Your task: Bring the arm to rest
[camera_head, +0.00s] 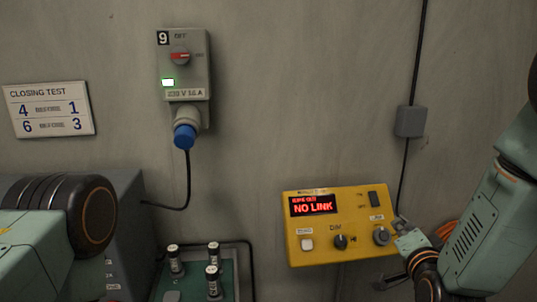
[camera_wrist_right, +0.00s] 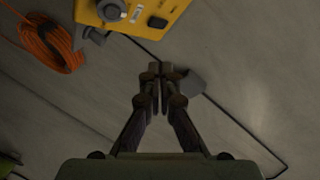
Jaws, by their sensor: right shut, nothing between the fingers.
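My right arm comes in from the right in the head view, bent beside the yellow box. My right gripper (camera_wrist_right: 159,72) shows clearly in the right wrist view, its two fingers together with nothing between them.
A yellow control box (camera_head: 330,250) reads NO LINK; it also shows in the wrist view (camera_wrist_right: 170,8). Orange cable (camera_wrist_right: 50,42) lies near it. A grey junction box (camera_head: 410,121), a switch box with a blue plug (camera_head: 185,136), and a tray with several cylinders (camera_head: 214,283) are around.

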